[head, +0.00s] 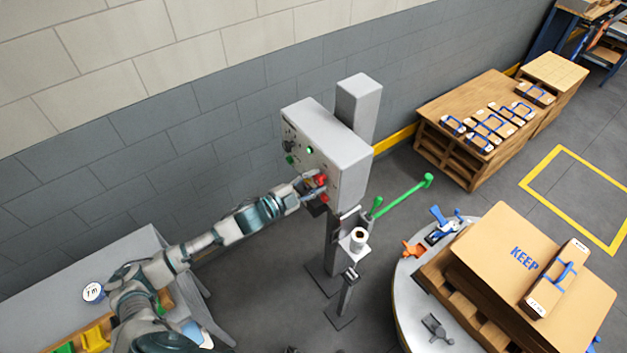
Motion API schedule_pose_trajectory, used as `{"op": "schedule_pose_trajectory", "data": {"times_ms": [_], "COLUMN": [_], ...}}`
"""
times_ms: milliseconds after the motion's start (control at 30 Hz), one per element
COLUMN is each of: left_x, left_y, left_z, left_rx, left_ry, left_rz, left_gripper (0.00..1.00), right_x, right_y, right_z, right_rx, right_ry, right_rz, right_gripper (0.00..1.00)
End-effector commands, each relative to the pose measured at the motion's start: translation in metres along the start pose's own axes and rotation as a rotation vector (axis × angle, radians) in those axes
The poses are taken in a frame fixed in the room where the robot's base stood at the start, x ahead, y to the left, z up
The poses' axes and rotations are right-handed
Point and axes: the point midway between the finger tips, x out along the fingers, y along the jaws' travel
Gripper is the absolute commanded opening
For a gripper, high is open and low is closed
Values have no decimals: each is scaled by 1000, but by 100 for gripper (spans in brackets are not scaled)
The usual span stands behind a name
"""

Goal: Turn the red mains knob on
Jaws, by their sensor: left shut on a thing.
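The red mains knob (322,181) sits low on the front of a grey control box (334,140) on a post. My left arm reaches in from the lower left. My left gripper (316,186) is at the knob and shut on it, hiding part of it. A green light (310,150) shows on the same panel, with a dark knob and a green button further left. My right gripper is not in view.
A stand with a white roll (359,238) and a green lever (405,194) stand right of the post. A round table (404,310) holds a large carton (525,270). A grey bench (70,285) is at lower left.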

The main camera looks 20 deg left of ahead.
Motion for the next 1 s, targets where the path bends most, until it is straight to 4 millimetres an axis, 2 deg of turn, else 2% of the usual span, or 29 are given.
{"op": "schedule_pose_trajectory", "data": {"times_ms": [300, 800, 833, 900, 1000], "left_x": [0, 0, 0, 0, 0], "left_y": [-1, 0, 0, 0, 1], "left_z": [-1, 0, 0, 0, 0], "left_rx": [105, 122, 122, 122, 121], "left_ry": [2, 1, 1, 1, 1], "left_rz": [-1, 0, 0, 0, 0], "left_gripper": [6, 6, 48, 65, 66], "right_x": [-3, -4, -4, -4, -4], "right_y": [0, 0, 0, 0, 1], "right_z": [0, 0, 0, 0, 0], "right_rx": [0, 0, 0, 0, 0], "right_ry": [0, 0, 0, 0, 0], "right_rz": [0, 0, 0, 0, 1], "right_gripper": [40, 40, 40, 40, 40]}}
